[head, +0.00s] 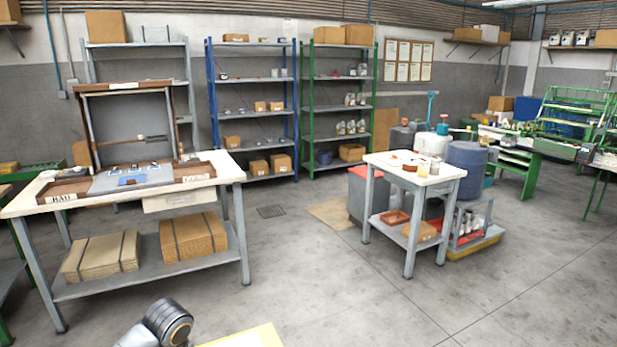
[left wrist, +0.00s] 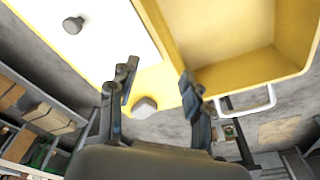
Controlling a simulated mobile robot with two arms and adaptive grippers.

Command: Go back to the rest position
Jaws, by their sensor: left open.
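My left gripper (left wrist: 158,78) shows in the left wrist view with its two dark fingers spread apart and nothing between them. Beyond the fingers is a yellow-rimmed structure with a white panel (left wrist: 105,50) and a yellow open bin (left wrist: 245,75). A small grey knob-like piece (left wrist: 73,25) is on the white panel. A grey faceted piece (left wrist: 145,104) shows between the fingers, farther off. In the head view only a piece of my arm shows at the bottom edge, with no gripper. My right gripper is in neither view.
A workbench (head: 150,204) with labelled wooden trays stands at left. A small white-topped table (head: 440,172) stands right of centre, near a blue barrel (head: 466,168). Blue shelves (head: 255,111) and green shelves (head: 338,109) line the back wall. Open floor (head: 310,270) lies between bench and table.

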